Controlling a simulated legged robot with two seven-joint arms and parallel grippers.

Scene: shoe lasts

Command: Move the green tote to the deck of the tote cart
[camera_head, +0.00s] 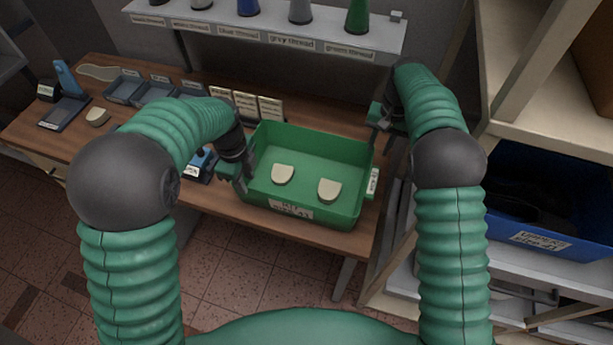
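The green tote (326,149) stands on the right end of the wooden table, its near side close to the table's front edge. Two cream pads, a left one (283,174) and a right one (329,189), lie on its floor. My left gripper (243,179) is at the tote's left wall. My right gripper (376,136) is at the tote's right wall, near its far corner. Neither gripper's fingers show clearly, so I cannot tell whether they grip the walls. I cannot identify a tote cart in view.
The wooden table (228,206) also bears small blue-grey trays (123,88), label cards (246,104) and a blue device (66,80) at left. A thread shelf (290,32) hangs behind. A rack with a blue bin (545,240) stands at right. Tiled floor (270,270) is open in front.

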